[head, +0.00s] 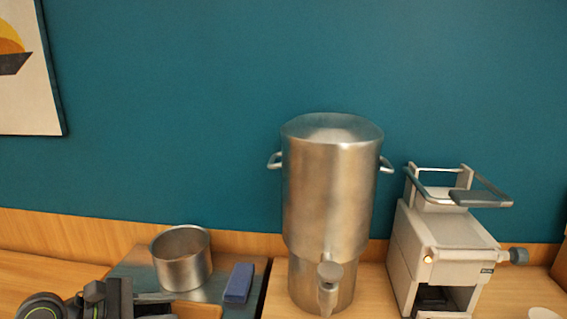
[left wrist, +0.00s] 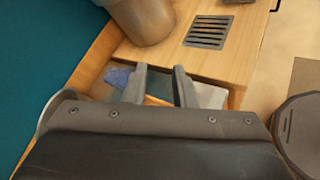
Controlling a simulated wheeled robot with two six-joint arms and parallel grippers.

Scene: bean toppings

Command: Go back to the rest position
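My left arm and gripper show as dark parts at the bottom left of the head view, in front of a dark tray (head: 133,270). In the left wrist view my left gripper (left wrist: 160,72) has its two grey fingers apart, with nothing visible held between them. My right gripper is not in view. A round metal pot (head: 182,262) stands on the tray, behind and to the right of the left gripper. A blue block (head: 238,283) lies at the tray's right side; a blue piece (left wrist: 118,77) shows beside the left finger in the wrist view.
A tall metal urn (head: 330,190) with a tap stands right of the tray. A cream machine (head: 440,250) with a side knob stands further right. A slotted grate (left wrist: 208,32) is set in the wooden counter (left wrist: 245,60). A teal wall (head: 200,100) closes the back.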

